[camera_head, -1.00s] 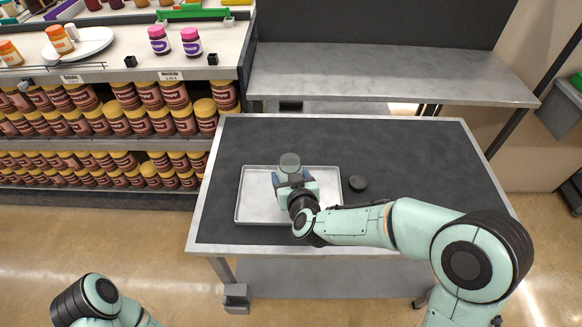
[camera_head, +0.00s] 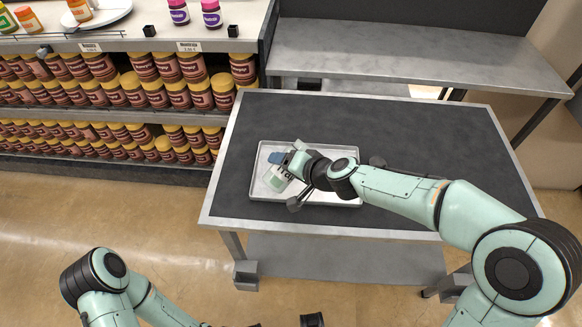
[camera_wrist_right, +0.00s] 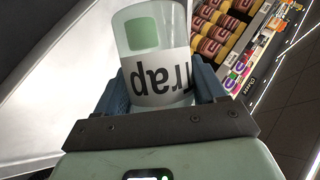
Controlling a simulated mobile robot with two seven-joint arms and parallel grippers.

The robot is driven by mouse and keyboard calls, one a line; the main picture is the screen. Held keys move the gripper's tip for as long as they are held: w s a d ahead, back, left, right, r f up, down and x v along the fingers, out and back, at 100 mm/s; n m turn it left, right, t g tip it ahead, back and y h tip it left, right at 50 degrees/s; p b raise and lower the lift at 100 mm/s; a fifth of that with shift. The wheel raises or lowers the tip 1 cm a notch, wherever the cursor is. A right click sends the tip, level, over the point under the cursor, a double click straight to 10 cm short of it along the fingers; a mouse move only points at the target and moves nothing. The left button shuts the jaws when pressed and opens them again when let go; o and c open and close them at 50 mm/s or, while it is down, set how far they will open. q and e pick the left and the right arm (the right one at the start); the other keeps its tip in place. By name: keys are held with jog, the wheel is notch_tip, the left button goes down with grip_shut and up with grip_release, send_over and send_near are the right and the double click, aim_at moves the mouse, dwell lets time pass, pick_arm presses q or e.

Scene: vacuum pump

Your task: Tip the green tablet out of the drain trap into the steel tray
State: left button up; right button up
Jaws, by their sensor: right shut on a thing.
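The drain trap (camera_head: 275,181), a clear cup with a white "Trap" label, is tilted over the steel tray (camera_head: 350,150). My right gripper (camera_head: 280,168) is shut on it, and the trap also shows between the blue fingers in the right wrist view (camera_wrist_right: 162,85). The label reads upside down there. The green tablet (camera_wrist_right: 142,34) shows as a pale green square at the trap's far end and appears to be inside. Which end is the mouth I cannot tell. The visible part of the tray holds nothing loose. My left forearm shows at the lower left; its gripper is not clearly visible.
The tray lies on a dark-topped table (camera_head: 440,130). The table's right and back areas are clear. Shelves of jars (camera_head: 170,95) stand at the left.

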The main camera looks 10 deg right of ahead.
jog(key=shift+m+y, duration=0.5)
jog(key=shift+y, duration=0.1)
jog(key=shift+r+m+g+y, duration=0.2)
jog(key=shift+m+g+y, duration=0.2)
jog(key=shift+r+m+y+p, duration=0.25)
jog(key=shift+m+y+p, duration=0.25)
jog(key=shift+y+p, duration=0.15)
jog(key=shift+w+d+r+m+g+y, duration=0.15)
jog(key=shift+d+m+g+y, duration=0.1)
jog(key=shift+m+y, duration=0.2)
jog(key=shift+w+d+r+m+g+y, duration=0.15)
jog(key=shift+m+g+y, duration=0.15)
jog(key=shift+y, duration=0.2)
jog(key=shift+w+d+r+m+y+p, duration=0.1)
jog(key=shift+d+r+m+y+p, duration=0.15)
jog(key=shift+m+y, duration=0.35)
jog(key=shift+w+d+r+m+y+p, duration=0.15)
jog(key=shift+r+m+y+p, duration=0.15)
jog(key=shift+m+y, duration=0.3)
jog(key=shift+s+f, duration=0.1)
jog(key=shift+s, duration=0.05)
